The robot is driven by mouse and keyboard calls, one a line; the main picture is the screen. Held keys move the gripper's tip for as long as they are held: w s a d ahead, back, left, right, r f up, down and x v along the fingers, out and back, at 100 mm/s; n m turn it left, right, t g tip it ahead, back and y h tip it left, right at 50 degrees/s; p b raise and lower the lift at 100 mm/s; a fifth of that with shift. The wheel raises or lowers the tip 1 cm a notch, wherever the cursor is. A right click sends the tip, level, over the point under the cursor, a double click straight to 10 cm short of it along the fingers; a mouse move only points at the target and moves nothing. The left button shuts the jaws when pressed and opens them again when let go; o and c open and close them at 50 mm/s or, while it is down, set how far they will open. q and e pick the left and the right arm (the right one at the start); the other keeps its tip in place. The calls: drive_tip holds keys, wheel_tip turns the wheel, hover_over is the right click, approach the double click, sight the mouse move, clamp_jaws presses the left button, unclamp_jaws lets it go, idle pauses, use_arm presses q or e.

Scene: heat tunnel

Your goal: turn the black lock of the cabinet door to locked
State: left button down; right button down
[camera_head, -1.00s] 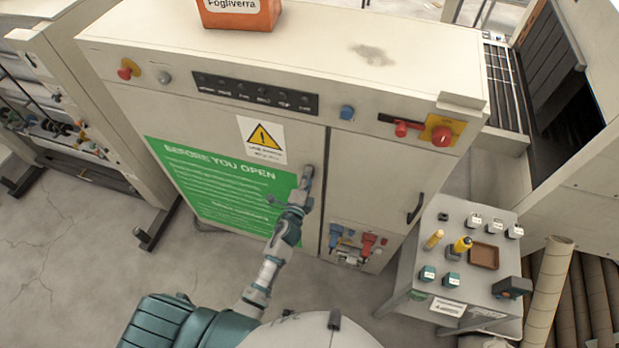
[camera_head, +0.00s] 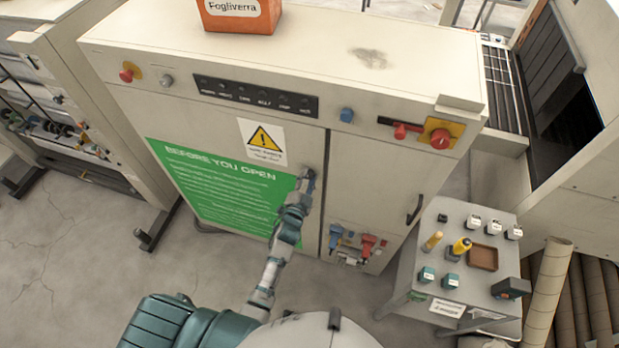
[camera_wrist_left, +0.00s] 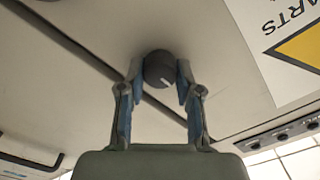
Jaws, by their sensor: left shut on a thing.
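The cabinet door (camera_head: 290,130) is closed, with a large green "BEFORE YOU OPEN" notice (camera_head: 225,185) and a yellow warning label (camera_head: 262,140) on it. The black lock (camera_wrist_left: 159,69) is a round dark knob with a white mark line, on the door near its seam. In the left wrist view the white line points down and slightly right. My left gripper (camera_wrist_left: 159,78) is shut on the lock, one finger on each side of it. In the head view my left gripper (camera_head: 306,178) hides the lock. My right gripper is not in view.
A control panel stand (camera_head: 455,260) stands at the right. An orange container (camera_head: 240,15) sits on top.

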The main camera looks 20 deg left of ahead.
use_arm(q)
drive_tip(key=shift+s+a+f, duration=0.1)
drive_tip(key=shift+a+f, duration=0.15)
drive_tip(key=shift+f, duration=0.2)
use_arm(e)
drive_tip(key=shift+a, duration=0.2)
use_arm(q)
drive_tip(key=c, duration=0.8)
unclamp_jaws()
drive_tip(key=shift+w+a, duration=0.1)
drive_tip(key=shift+w, duration=0.1)
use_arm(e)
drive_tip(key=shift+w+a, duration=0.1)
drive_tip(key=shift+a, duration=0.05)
use_arm(q)
drive_tip(key=shift+r, duration=0.1)
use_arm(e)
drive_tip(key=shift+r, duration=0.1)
use_arm(q)
drive_tip(key=shift+s, duration=0.15)
drive_tip(key=s, duration=1.1)
drive_tip(key=shift+s+a, duration=0.3)
drive_tip(key=shift+s, duration=0.05)
drive_tip(key=shift+d, duration=0.1)
